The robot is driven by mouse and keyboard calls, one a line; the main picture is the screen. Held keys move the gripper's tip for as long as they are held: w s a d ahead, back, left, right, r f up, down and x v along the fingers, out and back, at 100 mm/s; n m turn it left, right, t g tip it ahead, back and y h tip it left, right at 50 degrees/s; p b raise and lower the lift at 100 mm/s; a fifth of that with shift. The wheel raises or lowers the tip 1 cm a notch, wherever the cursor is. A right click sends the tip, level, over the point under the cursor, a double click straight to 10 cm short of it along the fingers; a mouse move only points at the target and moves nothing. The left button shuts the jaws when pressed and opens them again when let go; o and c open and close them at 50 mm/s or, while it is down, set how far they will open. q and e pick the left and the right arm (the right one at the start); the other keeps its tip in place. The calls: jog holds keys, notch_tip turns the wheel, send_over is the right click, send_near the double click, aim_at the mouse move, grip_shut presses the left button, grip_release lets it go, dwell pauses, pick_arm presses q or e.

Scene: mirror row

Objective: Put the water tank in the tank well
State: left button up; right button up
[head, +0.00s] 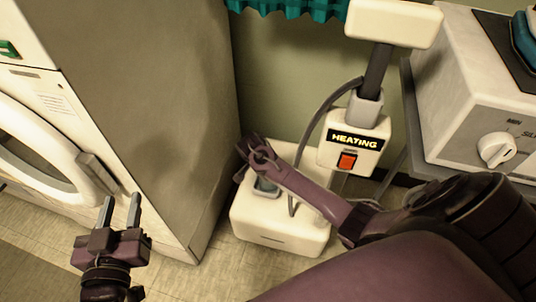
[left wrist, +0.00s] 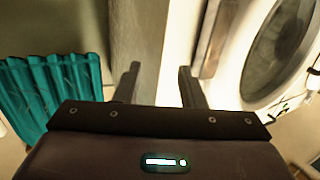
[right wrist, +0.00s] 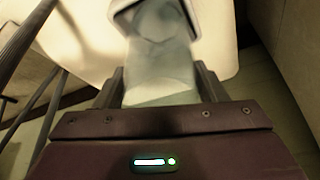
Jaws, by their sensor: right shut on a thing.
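The water tank (right wrist: 160,72) is a clear, pale, greenish block between the fingers of my right gripper (right wrist: 162,88). My right gripper is shut on it. In the head view my right gripper (head: 257,160) is over the left part of the white steamer base (head: 282,222), and the tank (head: 265,187) shows just below it. The grey-rimmed tank well (right wrist: 150,10) shows beyond the tank in the right wrist view. The tank covers part of it, and I cannot tell how deep the tank sits. My left gripper (head: 121,200) is open and empty before the washing machine.
A white washing machine (head: 60,150) stands at the left. The steamer's post carries a box with a lit HEATING sign (head: 354,141) and a red switch (head: 347,161). A hose (head: 308,130) runs beside it. A counter unit with a knob (head: 497,150) stands at the right.

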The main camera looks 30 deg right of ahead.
jog(key=o, duration=1.4)
jog(key=shift+f, duration=0.15)
jog(key=shift+c, duration=0.2)
